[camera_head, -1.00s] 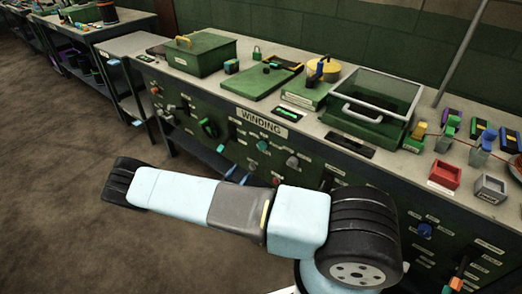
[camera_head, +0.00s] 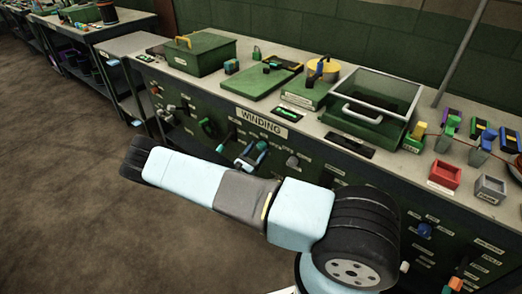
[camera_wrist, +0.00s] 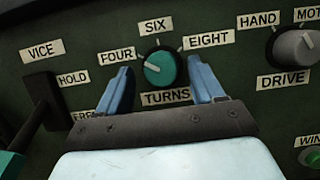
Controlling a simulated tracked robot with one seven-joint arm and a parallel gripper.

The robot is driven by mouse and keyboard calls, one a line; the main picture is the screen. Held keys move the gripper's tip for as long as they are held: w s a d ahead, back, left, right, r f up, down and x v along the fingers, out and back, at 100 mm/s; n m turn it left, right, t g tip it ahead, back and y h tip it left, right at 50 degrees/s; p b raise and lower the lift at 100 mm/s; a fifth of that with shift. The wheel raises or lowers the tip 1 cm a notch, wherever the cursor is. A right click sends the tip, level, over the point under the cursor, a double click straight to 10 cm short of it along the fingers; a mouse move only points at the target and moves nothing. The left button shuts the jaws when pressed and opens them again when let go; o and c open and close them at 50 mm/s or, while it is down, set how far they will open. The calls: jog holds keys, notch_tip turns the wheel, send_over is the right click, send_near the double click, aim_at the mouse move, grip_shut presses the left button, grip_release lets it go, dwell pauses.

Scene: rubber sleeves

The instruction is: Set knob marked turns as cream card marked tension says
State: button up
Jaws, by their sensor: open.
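The turns knob (camera_wrist: 160,70) is a round teal knob on the dark green panel, above the TURNS label (camera_wrist: 166,97). Its pale pointer line aims left, toward FOUR (camera_wrist: 117,55); SIX (camera_wrist: 156,27) is above and EIGHT (camera_wrist: 209,40) to the upper right. My gripper (camera_wrist: 159,65) is open, its two blue fingers either side of the knob in the wrist view; I cannot tell whether they touch it. In the head view my gripper (camera_head: 250,155) is at the panel front below the WINDING sign. I cannot make out the cream card marked tension.
A black vice lever (camera_wrist: 40,105) sticks out left of my gripper, and a grey drive knob (camera_wrist: 298,45) sits to the right. The bench top (camera_head: 235,88) above holds boxes and trays. Open floor (camera_head: 70,200) lies in front.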

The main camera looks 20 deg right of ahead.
jog(key=shift+w+d+r, duration=0.15)
jog(key=shift+w+d, duration=0.05)
jog(key=shift+d, duration=0.15)
